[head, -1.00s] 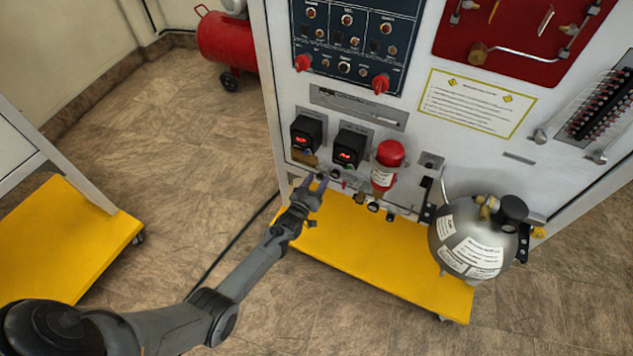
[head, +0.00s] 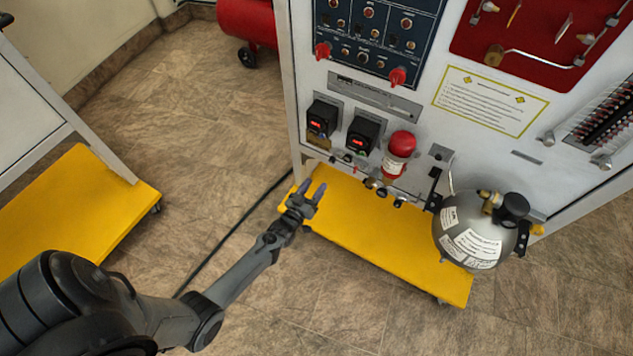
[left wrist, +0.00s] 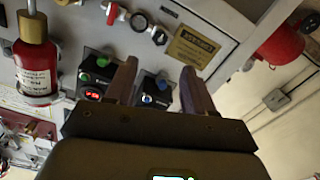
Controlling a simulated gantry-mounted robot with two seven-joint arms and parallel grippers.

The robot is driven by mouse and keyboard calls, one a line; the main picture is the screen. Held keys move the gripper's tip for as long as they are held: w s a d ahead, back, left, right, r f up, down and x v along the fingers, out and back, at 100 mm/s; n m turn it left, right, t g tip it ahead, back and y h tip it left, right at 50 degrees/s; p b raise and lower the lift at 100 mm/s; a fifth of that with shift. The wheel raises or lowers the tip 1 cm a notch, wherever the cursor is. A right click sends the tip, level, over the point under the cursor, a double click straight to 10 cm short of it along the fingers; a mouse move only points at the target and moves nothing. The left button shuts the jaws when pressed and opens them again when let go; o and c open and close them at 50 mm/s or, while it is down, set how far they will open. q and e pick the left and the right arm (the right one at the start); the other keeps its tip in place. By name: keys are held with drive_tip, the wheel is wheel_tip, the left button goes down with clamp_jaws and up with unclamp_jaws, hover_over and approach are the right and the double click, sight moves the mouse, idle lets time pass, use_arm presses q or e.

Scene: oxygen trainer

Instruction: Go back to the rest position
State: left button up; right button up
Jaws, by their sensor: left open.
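My left gripper (head: 309,193) is open and empty in the head view. It is in front of the trainer panel (head: 430,160), over the left part of the yellow base (head: 375,240). It appears apart from the panel, below and left of two black display units, the left one (head: 321,118) and the right one (head: 364,133). In the left wrist view its two fingers (left wrist: 157,85) stand spread, with the panel's knobs and display units beyond them. My right gripper shows in neither view.
A red-capped bottle (head: 397,157) is fixed to the panel, and a grey sphere tank (head: 475,231) sits at the right. A second yellow-based cart (head: 75,215) stands at left, with a red tank (head: 248,22) behind. Floor (head: 190,130) between them is clear except a dark cable.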

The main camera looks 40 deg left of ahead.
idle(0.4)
use_arm(q)
drive_tip(key=s+f+g+p, duration=0.1)
drive_tip(key=s+p, duration=0.2)
drive_tip(key=s, duration=0.2)
drive_tip(key=s+d+r+m+g+h+p, duration=0.25)
drive_tip(key=d+r, duration=0.25)
drive_tip(key=r, duration=0.3)
drive_tip(key=s+d+r+m+g+h+p, duration=0.1)
drive_tip(key=s+d+r+p, duration=0.35)
drive_tip(key=r, duration=0.25)
drive_tip(key=s+d+r+m+g+h+p, duration=0.1)
drive_tip(key=s+d+r+m+g+p, duration=0.15)
drive_tip(key=d+r, duration=0.4)
drive_tip(key=s+r+m+g+p, duration=0.1)
drive_tip(key=s+r+m+g, duration=0.1)
drive_tip(key=s+r+g, duration=0.75)
wheel_tip(320, 180, up, 36)
drive_tip(key=s+t+p, duration=0.2)
drive_tip(key=p, duration=3.6)
drive_tip(key=shift+d, duration=0.15)
